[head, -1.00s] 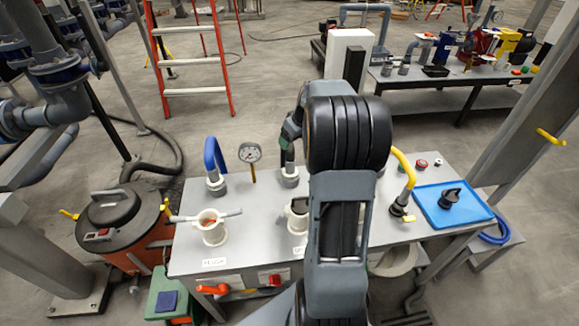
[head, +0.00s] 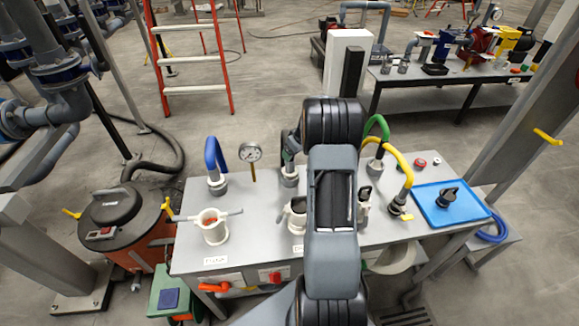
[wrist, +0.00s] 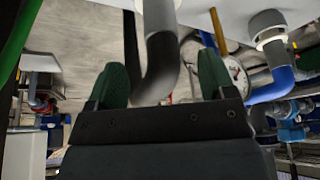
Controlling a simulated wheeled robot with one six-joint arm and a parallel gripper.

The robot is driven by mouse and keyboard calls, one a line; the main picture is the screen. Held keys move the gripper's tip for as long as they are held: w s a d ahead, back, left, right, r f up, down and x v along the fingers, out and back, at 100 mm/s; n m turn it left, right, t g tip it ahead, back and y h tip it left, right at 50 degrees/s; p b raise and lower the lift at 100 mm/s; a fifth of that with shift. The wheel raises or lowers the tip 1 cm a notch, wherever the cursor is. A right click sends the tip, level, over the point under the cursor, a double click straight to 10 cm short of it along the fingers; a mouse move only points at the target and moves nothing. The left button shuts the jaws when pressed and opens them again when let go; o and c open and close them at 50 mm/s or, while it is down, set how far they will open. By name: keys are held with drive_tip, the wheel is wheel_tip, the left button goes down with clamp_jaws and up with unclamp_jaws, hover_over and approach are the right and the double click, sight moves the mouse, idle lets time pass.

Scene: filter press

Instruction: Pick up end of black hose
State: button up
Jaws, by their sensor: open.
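The black hose (wrist: 162,58) shows in the wrist view as a dark bent tube leading into a lighter grey fitting (wrist: 159,15). It passes between the two green-tipped fingers of my gripper (wrist: 160,76), with visible space on both sides. My gripper is open and not closed on it. Most of the hose is hidden there.
On the grey bench (head: 262,222), a blue hose (head: 213,155) and pressure gauge (head: 250,153) stand left of the black hose. Green (head: 378,125) and yellow hoses (head: 402,165) stand right. White-handled cups sit in front. A blue tray (head: 430,215) lies at the right end.

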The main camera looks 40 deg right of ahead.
drive_tip(key=shift+p+x, duration=0.45)
drive_tip(key=shift+x, duration=1.65)
drive_tip(key=shift+c, duration=0.2)
drive_tip(key=shift+r, duration=0.15)
clamp_jaws()
